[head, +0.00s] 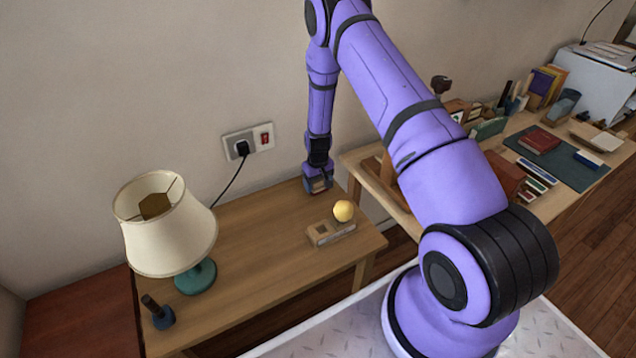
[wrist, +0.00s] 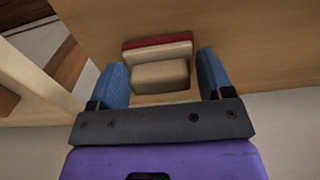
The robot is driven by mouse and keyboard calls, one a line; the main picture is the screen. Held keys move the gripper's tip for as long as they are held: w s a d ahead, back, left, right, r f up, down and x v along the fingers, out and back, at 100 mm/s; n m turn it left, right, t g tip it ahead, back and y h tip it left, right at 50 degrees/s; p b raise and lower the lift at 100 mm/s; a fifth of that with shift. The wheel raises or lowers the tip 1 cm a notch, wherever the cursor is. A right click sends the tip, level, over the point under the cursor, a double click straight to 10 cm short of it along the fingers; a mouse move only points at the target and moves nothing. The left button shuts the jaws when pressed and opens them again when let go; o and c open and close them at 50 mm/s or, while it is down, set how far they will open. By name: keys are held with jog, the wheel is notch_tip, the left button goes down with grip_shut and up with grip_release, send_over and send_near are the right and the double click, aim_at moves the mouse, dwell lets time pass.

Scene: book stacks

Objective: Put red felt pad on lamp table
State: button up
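The red felt pad (wrist: 157,41) shows in the wrist view as a thin red layer along the edge of a beige block (wrist: 160,75). The block and pad sit between the two blue fingertips of my gripper (wrist: 163,78). The fingers are spread, with a narrow gap visible on the right side of the block. In the head view my gripper (head: 318,183) points down at the back right of the wooden lamp table (head: 262,238); the pad is not clearly visible there. The cream-shaded lamp (head: 168,235) stands on a teal base at the table's left.
A wooden block (head: 331,233) and a yellow ball (head: 343,210) are on the lamp table near my gripper. A dark blue object (head: 160,314) stands at the front left. A desk (head: 560,205) with books is to the right. The table's middle is clear.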

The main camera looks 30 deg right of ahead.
jog(key=shift+o, duration=1.1)
notch_tip(320, 180, up, 28)
jog(key=s+a+t, duration=0.1)
jog(key=s+a, duration=0.1)
jog(key=a, duration=0.1)
jog(key=s+a+r+t, duration=0.1)
jog(key=s+r, duration=0.3)
jog(key=r, duration=0.4)
jog(key=s+a+r, duration=0.2)
jog(key=s+r, duration=0.2)
jog(key=r, duration=0.3)
jog(key=s+a+r+t, duration=0.1)
jog(key=s+r, duration=0.3)
jog(key=s, duration=0.5)
jog(key=s+a+r+t, duration=0.1)
jog(key=s+r, duration=0.3)
jog(key=s, duration=0.5)
jog(key=s+a+r+t, duration=0.1)
jog(key=s+r, duration=0.4)
jog(key=s, duration=0.4)
jog(key=shift+s, duration=0.3)
